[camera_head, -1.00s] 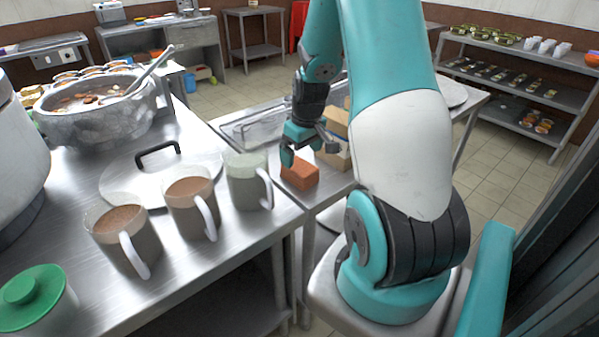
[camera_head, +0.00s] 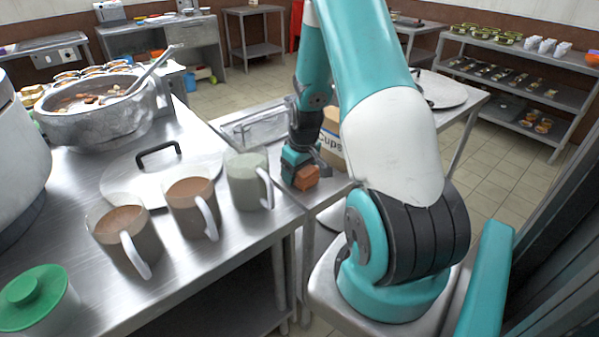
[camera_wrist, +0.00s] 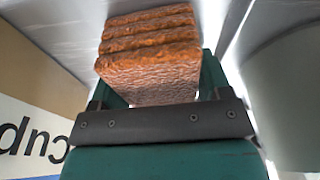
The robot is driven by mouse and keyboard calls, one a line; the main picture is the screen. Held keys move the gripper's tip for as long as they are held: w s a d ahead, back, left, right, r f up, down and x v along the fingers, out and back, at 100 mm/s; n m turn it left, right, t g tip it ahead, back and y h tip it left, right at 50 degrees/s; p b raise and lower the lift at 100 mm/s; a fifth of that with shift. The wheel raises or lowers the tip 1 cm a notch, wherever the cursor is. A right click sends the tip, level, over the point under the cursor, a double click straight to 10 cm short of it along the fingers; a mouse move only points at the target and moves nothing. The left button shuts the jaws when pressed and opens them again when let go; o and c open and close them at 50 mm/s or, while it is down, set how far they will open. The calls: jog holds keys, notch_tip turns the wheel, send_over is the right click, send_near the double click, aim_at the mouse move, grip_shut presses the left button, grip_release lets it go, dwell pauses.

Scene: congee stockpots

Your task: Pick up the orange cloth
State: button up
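The orange cloth (camera_head: 307,178) is a folded, block-like stack on the metal side table, just right of the mugs. In the wrist view the cloth (camera_wrist: 150,62) shows its layers and textured near face. My gripper (camera_head: 300,172) is down at the cloth, pointing downward, and hides part of it in the head view. In the wrist view my gripper (camera_wrist: 165,85) has one finger along each side of the cloth. The left fingertip is hidden behind the cloth, and I cannot tell whether both fingers press on it.
A cardboard box (camera_head: 331,143) of cups stands close beside my gripper; it also shows in the wrist view (camera_wrist: 35,85). A metal tray (camera_head: 252,128) lies behind.

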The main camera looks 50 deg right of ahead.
jog(key=c, duration=0.5)
jog(key=shift+o, duration=0.2)
notch_tip(320, 180, up, 20)
